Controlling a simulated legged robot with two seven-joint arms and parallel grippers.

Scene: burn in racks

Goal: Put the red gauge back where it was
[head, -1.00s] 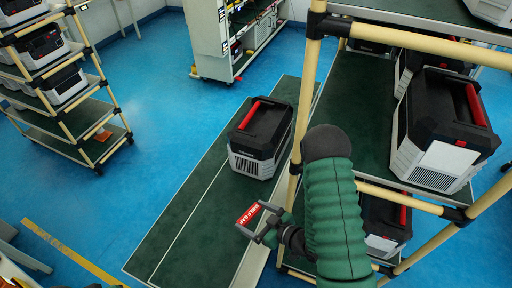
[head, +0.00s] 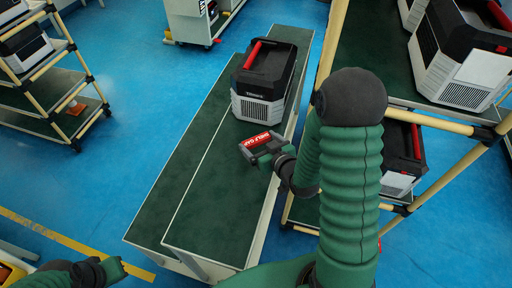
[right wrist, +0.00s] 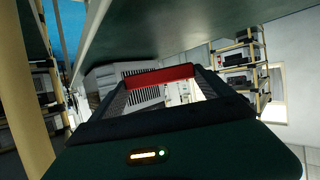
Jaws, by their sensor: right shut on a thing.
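The red gauge (head: 261,141), a small plate with white lettering, is in my right gripper (head: 270,158), which is shut on it. In the head view it appears above the long green-topped bench, near its right side, in front of a black and white unit. In the right wrist view the red gauge (right wrist: 158,75) spans the gap between the fingertips. My left gripper (head: 108,270) is at the lower left, with nothing seen in it; its jaw opening is unclear.
The black and white unit (head: 264,107) with a red handle stands on the bench (head: 190,205). A tan-pole rack (head: 325,45) with more units stands at the right. Another rack (head: 75,75) is at the left. Blue floor (head: 130,130) lies open between.

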